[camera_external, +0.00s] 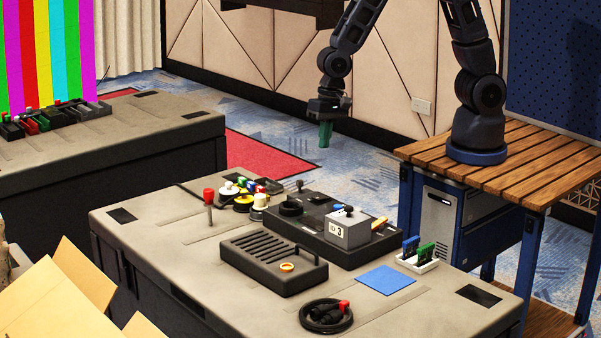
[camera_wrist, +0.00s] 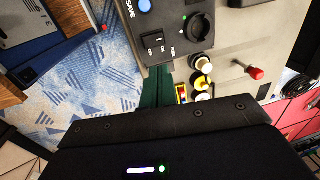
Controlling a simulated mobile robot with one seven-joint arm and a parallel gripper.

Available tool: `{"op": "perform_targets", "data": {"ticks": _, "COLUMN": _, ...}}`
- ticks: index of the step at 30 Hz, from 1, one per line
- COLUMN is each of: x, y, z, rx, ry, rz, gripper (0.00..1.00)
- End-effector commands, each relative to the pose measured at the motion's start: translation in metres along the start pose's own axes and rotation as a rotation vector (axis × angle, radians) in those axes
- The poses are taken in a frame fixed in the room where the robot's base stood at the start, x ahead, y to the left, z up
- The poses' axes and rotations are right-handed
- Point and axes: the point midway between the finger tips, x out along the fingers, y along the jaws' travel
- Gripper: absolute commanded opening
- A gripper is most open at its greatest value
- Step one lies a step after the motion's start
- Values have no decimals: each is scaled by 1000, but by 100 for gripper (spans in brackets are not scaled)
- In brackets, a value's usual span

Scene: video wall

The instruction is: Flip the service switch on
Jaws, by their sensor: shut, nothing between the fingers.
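The service switch (camera_wrist: 153,43) looks like a small black rocker with white lettering beside it. It is on the dark console panel at the top middle of the wrist view, next to a round black knob (camera_wrist: 198,27). In the external view the black console (camera_external: 304,232) stands on the grey desk, and the switch is too small to make out. My gripper (camera_external: 324,146) is shut and empty, with green fingers pointing down. It hangs in the air beyond the desk's far side, apart from the console. In the wrist view the green fingers (camera_wrist: 156,90) show just below the panel edge.
A slotted black box (camera_external: 272,266), blue pad (camera_external: 386,280) and coiled cable (camera_external: 325,316) lie in front.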

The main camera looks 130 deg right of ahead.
Motion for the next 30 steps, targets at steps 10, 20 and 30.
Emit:
{"op": "perform_targets", "data": {"ticks": 10, "x": 9, "y": 0, "z": 0, "rx": -1, "ry": 0, "rz": 1, "gripper": 0}}
{"op": "perform_targets", "data": {"ticks": 20, "x": 50, "y": 1, "z": 0, "rx": -2, "ry": -2, "rz": 3, "gripper": 0}}
{"op": "perform_targets", "data": {"ticks": 30, "x": 93, "y": 0, "z": 0, "rx": -2, "ry": -1, "rz": 2, "gripper": 0}}
